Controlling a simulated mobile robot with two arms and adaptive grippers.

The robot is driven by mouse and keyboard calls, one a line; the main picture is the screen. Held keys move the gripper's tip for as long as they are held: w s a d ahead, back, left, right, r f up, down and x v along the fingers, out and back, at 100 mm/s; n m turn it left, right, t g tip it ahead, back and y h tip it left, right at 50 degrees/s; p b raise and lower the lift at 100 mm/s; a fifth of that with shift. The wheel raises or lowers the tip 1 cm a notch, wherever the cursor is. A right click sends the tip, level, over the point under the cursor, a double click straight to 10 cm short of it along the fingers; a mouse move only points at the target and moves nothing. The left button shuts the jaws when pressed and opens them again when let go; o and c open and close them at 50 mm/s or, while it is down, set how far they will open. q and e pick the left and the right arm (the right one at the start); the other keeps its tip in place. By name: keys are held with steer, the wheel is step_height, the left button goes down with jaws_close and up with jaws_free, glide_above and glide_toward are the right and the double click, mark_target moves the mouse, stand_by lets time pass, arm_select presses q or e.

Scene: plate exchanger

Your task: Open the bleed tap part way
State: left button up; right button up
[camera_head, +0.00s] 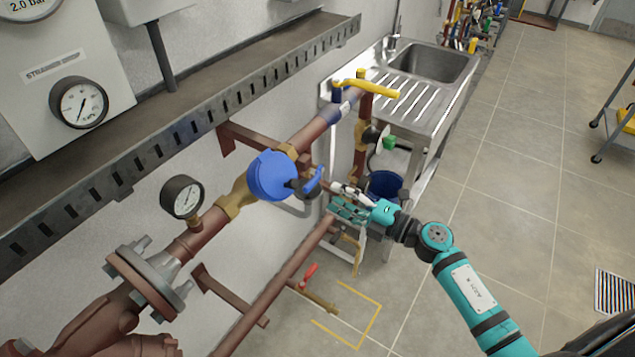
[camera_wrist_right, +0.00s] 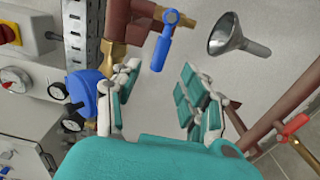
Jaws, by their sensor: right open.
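A small tap with a blue lever (camera_wrist_right: 161,47) sits on a brass fitting (camera_wrist_right: 113,57) in the right wrist view; I take it to be the bleed tap. In the head view, its blue lever (camera_head: 314,180) shows beside the round blue housing (camera_head: 271,175). My right gripper (camera_head: 350,203) is teal, with its fingers pointing toward the pipework. In the right wrist view, my right gripper (camera_wrist_right: 158,82) is open, and the lever shows in the gap between its fingertips. I cannot tell whether they touch it. My left gripper is out of view.
A metal funnel (camera_wrist_right: 236,38) is right of the lever. Red-brown pipes with a red-handled tap (camera_head: 310,272) run below. A yellow-handled valve (camera_head: 368,87) stands above, near the steel sink (camera_head: 432,63). A blue bucket (camera_head: 385,184) is behind my gripper.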

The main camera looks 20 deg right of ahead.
mark_target(313, 187)
steer(key=x, duration=0.6)
steer(key=shift+p, duration=0.4)
steer(key=shift+c, duration=0.2)
jaws_close()
